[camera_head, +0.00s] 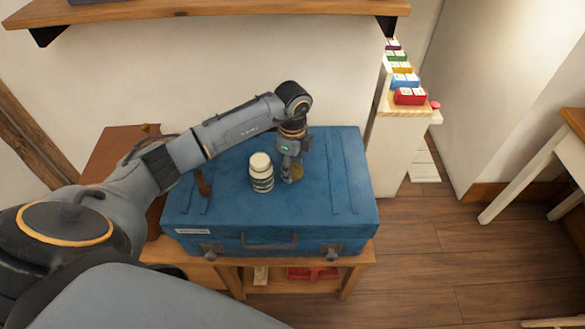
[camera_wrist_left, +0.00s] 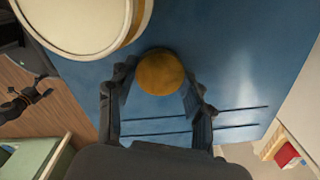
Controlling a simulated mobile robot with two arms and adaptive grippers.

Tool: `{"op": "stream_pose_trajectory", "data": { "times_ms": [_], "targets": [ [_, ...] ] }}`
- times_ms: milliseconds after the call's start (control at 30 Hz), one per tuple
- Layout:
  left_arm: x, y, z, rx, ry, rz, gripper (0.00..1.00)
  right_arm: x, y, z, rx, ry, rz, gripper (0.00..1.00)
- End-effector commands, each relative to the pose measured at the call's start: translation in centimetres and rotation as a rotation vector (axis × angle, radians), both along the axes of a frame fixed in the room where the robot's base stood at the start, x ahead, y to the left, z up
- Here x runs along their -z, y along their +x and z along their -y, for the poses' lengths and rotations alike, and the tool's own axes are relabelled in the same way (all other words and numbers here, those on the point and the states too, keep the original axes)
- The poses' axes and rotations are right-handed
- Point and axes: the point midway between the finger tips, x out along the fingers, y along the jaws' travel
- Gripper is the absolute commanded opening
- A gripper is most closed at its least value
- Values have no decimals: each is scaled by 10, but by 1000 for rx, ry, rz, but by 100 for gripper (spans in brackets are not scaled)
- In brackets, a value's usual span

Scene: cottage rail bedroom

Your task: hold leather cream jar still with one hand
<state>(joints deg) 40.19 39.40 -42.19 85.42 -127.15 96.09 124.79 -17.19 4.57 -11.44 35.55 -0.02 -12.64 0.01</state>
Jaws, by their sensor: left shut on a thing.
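A small round jar with a yellow-brown lid (camera_head: 297,172), which looks like the leather cream jar, stands on the lid of the blue case (camera_head: 225,212). My left gripper (camera_head: 290,177) reaches down to it from above and is shut on it. In the left wrist view the round lid (camera_wrist_left: 160,72) sits between the two fingers of my left gripper (camera_wrist_left: 158,86); the jar's sides are mostly hidden.
A brown item (camera_head: 202,183) lies further left on the case. The case rests on a wooden bench (camera_head: 353,262). A wooden shelf (camera_head: 230,10) hangs above; colored boxes (camera_head: 404,81) stand at right.

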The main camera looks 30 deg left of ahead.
Motion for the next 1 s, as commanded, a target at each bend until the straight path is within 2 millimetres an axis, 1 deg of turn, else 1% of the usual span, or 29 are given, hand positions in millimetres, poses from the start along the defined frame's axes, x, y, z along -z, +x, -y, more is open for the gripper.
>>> {"op": "stream_pose_trajectory", "data": {
  "times_ms": [33, 100, 333, 467, 500, 567, 600, 867, 1000],
  "targets": [
    [7, 0, 0, -1, 0, -2, 13, -2, 0, 0, 0, 0, 0, 82],
    [13, 0, 0, 0, 0, -1, 13, -3, 0, 0, 0, 0, 0, 82],
    [14, 0, 0, 0, 0, 1, 13, -2, 0, 0, 0, 0, 0, 82],
    [18, 0, 0, 0, 0, 1, 13, 1, 0, 0, 0, 0, 0, 82],
    [17, 0, 0, 0, -1, 1, 59, -1, 0, 0, 0, 0, 0, 82],
    [17, 0, 0, 0, 0, 1, 71, -1, 0, 0, 0, 0, 0, 82],
    [17, 0, 0, 0, 0, 1, 74, -1, 0, 0, 0, 0, 0, 82],
    [16, 0, 0, 0, 0, 1, 74, -1, 0, 0, 0, 1, 1, 82],
    [9, 0, 0, 0, -1, 3, 74, -2, 0, 0, 0, 1, 1, 82]
  ]
}}
